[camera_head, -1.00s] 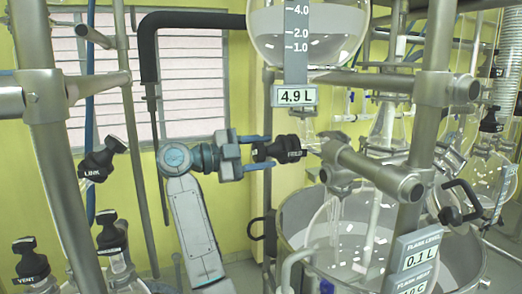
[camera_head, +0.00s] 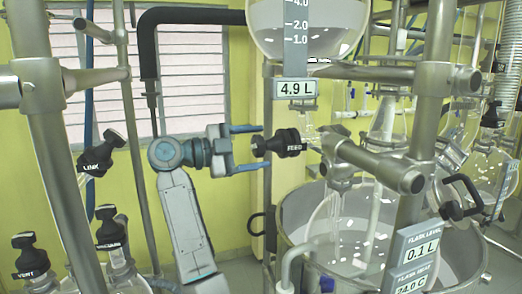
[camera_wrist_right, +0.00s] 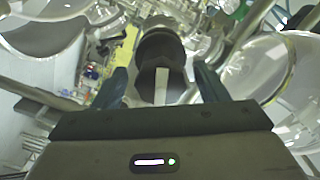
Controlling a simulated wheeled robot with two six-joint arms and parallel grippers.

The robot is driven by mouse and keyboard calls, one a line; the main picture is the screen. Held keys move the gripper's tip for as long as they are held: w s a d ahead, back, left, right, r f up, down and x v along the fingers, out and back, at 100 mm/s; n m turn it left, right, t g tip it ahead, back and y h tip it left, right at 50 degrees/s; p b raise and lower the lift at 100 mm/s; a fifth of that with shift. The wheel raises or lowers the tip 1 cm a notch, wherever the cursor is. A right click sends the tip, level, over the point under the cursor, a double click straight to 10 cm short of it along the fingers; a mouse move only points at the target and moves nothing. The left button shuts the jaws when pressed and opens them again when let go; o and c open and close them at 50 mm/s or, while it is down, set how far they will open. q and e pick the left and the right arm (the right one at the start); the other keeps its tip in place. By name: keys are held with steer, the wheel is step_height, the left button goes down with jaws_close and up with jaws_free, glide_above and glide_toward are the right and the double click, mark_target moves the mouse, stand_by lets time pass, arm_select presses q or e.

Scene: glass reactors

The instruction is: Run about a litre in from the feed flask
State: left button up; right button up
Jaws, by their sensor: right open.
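The black FEED valve knob (camera_head: 285,144) sits horizontally under the round glass feed flask (camera_head: 305,25), whose level tag (camera_head: 296,89) reads 4.9 L. My right gripper (camera_head: 263,148) is open, its fingers above and below the knob's left end with gaps to it. In the right wrist view the knob (camera_wrist_right: 162,55) lies between the spread fingers of the gripper (camera_wrist_right: 161,72). The glass reactor flask (camera_head: 345,235) sits in the metal bath (camera_head: 290,215); its FLASK LEVEL tag (camera_head: 420,247) reads 0.1 L. My left gripper is not in view.
Black-capped LINK (camera_head: 97,157), VENT (camera_head: 30,260) and another black-capped valve (camera_head: 110,228) stand at the left. Metal posts and a clamp rod (camera_head: 370,160) crowd the right side of the knob. A black handle (camera_head: 460,198) is at the right.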

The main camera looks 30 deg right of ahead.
steer(key=b+v, duration=0.3)
steer(key=v, duration=0.6)
steer(key=shift+w+a, duration=0.1)
stand_by(7.0)
